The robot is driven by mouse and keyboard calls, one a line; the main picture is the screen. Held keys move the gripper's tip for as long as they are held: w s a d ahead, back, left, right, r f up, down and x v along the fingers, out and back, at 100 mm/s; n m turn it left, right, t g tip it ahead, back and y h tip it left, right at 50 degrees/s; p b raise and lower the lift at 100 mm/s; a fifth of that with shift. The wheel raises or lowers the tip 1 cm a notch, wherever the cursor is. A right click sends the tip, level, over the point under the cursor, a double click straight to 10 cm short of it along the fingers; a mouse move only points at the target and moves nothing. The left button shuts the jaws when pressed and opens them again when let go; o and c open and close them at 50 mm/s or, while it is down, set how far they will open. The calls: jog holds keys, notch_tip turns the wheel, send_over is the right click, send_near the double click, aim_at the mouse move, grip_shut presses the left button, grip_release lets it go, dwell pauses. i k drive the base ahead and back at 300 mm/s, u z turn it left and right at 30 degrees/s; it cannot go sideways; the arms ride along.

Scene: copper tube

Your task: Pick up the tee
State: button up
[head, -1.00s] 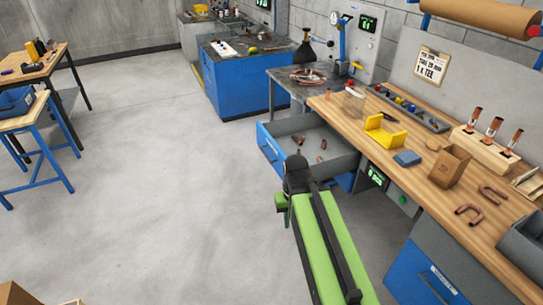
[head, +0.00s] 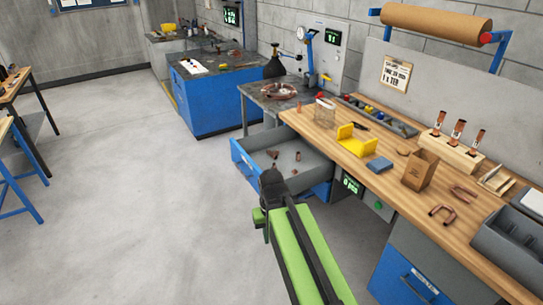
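The open drawer (head: 238,154) under the wooden bench is grey inside with a blue front. Several small copper fittings (head: 298,156) lie loose on its floor. They are too small to tell which one is a tee. A clipboard note (head: 396,74) on the back panel appears to read "1 x TEE".
The wooden bench (head: 400,190) holds a yellow cradle (head: 353,139), a blue block (head: 379,165), a cardboard box (head: 419,170) and copper bends (head: 442,214). A blue cabinet (head: 214,105) stands behind the drawer. The floor (head: 130,190) to the left is clear.

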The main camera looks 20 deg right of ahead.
aim_at(274, 154)
jog(key=u, duration=0.6)
jog(key=i, duration=2.45)
jog(key=z, duration=0.1)
